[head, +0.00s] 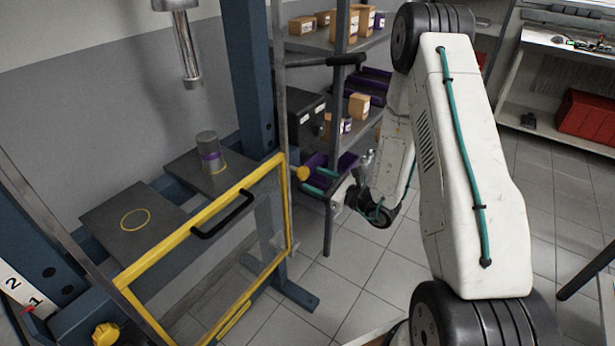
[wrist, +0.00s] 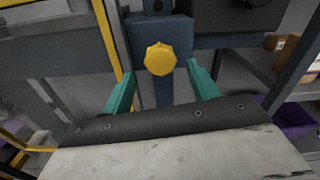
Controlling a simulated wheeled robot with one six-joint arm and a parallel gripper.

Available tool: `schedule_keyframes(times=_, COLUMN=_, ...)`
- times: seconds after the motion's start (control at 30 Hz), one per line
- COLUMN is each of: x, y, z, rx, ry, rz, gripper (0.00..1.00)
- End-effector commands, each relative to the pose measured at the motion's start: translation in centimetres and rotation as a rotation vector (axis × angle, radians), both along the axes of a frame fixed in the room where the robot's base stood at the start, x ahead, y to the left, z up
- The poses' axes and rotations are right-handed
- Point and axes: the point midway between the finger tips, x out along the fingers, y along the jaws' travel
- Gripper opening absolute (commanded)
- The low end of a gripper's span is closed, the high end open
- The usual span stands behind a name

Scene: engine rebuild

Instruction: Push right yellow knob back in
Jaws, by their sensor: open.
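The right yellow knob (head: 302,173) sits at the right side of the press frame, near the upper right corner of the yellow-framed guard (head: 205,214). In the wrist view the knob (wrist: 160,59) is centred ahead, on a dark blue post (wrist: 165,90). My gripper (head: 319,182) has its teal fingers apart and empty. In the wrist view my gripper (wrist: 161,78) has one finger on each side of the knob, with clear gaps. Whether the fingertips reach past the knob is hard to tell. Another yellow knob (head: 105,335) is at the lower left of the head view.
A dark box (head: 300,118) is mounted above the right knob. Shelves with cardboard boxes (head: 360,105) stand behind my arm.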

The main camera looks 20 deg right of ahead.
Motion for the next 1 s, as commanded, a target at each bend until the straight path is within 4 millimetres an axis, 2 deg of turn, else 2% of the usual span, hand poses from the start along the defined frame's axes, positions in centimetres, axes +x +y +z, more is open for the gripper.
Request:
schedule_keyframes(times=0.33, x=-0.6, y=-0.3, z=0.0, rx=-0.001, ry=-0.001, rz=0.0, gripper=0.59)
schedule_keyframes(times=0.43, x=-0.6, y=-1.0, z=0.0, rx=-0.001, ry=-0.001, rz=-0.013, gripper=0.32)
schedule_keyframes(times=0.53, x=-1.5, y=-3.9, z=-0.1, rx=0.004, ry=0.005, rz=-0.066, gripper=0.04)
schedule_keyframes(times=0.57, x=-2.2, y=-4.9, z=-0.1, rx=0.007, ry=0.011, rz=-0.081, gripper=0.0)
schedule_keyframes(times=0.6, x=-3.2, y=-6.1, z=-0.2, rx=0.017, ry=0.02, rz=-0.093, gripper=0.0)
schedule_keyframes(times=0.7, x=-6.3, y=-8.1, z=-0.3, rx=0.049, ry=0.044, rz=-0.101, gripper=0.0)
schedule_keyframes(times=0.77, x=-8.1, y=-8.5, z=-0.2, rx=0.074, ry=0.057, rz=-0.091, gripper=0.0)
schedule_keyframes(times=0.87, x=-10.4, y=-7.9, z=0.0, rx=0.116, ry=0.075, rz=-0.046, gripper=0.0)
schedule_keyframes(times=1.0, x=-10.5, y=-6.4, z=0.2, rx=0.134, ry=0.08, rz=0.004, gripper=0.0)
